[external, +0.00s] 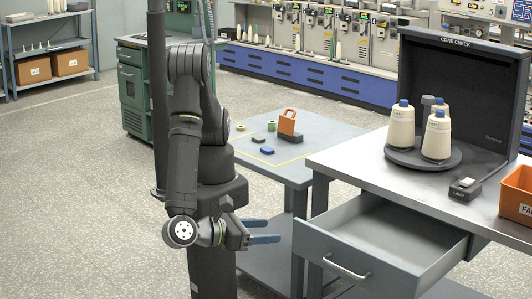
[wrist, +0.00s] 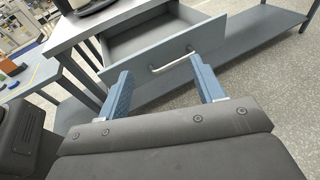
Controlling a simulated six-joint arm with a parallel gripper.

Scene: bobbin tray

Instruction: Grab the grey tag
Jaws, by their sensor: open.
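I cannot pick out a grey tag with certainty in either view. A small pale piece (external: 467,182) sits on a dark block (external: 463,192) with lettering on its front, on the workbench at the right; it may be a tag, but it is too small to tell. My gripper (external: 272,231) is open and empty, low in front of the small table and left of the open drawer (external: 372,238). In the wrist view its two blue fingers (wrist: 158,78) are spread apart, with the drawer front beyond them. The visible part of the drawer's inside looks empty.
On the workbench (external: 350,165), cream cones (external: 401,128) stand on a round dark plate before a dark panel. An orange bin (external: 517,195) is at the right edge. The small table (external: 325,140) holds an orange piece (external: 287,122), a blue block (external: 267,150) and other small things.

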